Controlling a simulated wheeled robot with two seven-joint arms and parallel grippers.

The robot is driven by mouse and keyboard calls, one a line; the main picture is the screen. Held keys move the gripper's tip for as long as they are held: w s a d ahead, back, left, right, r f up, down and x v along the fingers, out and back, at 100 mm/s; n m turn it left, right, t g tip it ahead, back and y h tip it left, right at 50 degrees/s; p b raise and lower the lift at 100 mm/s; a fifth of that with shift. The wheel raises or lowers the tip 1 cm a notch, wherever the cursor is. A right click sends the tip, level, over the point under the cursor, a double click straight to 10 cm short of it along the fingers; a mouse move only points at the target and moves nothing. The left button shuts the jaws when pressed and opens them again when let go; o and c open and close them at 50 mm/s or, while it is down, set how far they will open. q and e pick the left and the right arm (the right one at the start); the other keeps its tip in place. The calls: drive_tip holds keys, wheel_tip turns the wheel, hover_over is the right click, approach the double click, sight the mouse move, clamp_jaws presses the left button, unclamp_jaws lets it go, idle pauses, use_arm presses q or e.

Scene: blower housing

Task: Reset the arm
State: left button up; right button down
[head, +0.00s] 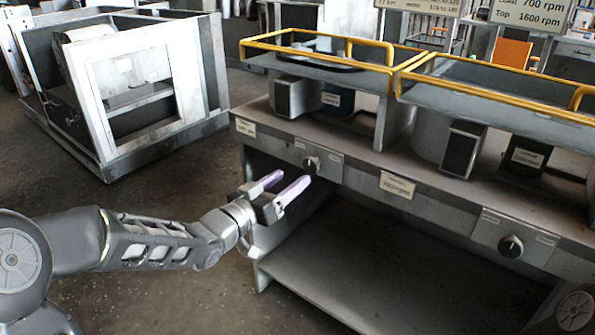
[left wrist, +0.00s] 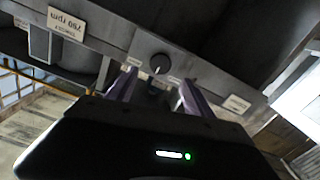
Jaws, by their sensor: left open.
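My left arm (head: 150,240) reaches in from the left in the head view. My left gripper (head: 281,184) is open and empty, its two purple-tinted fingers apart. The fingertips are just in front of the left control knob (head: 311,164) on the bench front. In the left wrist view the fingers (left wrist: 153,88) stand on either side of the black knob (left wrist: 160,63), which looks a little beyond the tips. I cannot tell whether they touch it. My right gripper is not in view.
The grey bench (head: 450,205) carries yellow-railed trays (head: 490,85) and a second knob (head: 511,246) at right. Its lower shelf (head: 390,280) is bare. A white-framed housing (head: 125,85) stands on the floor at back left. Open floor lies between them.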

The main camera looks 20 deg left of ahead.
use_arm(q)
drive_tip(key=shift+s+a, duration=0.25)
drive_tip(key=shift+s, duration=0.4)
drive_tip(key=shift+f, duration=0.1)
drive_tip(key=s+f+n+g+y, duration=0.2)
drive_tip(key=s+f+g, duration=0.1)
drive_tip(key=f, duration=1)
drive_tip(key=s+f+n+g+y, duration=0.2)
drive_tip(key=s+f+g, duration=0.1)
drive_tip(key=f, duration=0.9)
drive_tip(key=s+d+f+g+h, duration=0.1)
drive_tip(key=s+d+f+g, duration=0.5)
drive_tip(key=s+f, duration=0.55)
drive_tip(key=s+d+f+g, duration=0.4)
drive_tip(key=s+d+f, duration=0.45)
drive_tip(key=s, duration=0.65)
wheel_tip(320, 180, up, 19)
drive_tip(key=p, duration=1.9)
drive_tip(key=shift+w+a+f, duration=0.15)
drive_tip(key=shift+w+a, duration=0.05)
drive_tip(key=shift+w, duration=0.05)
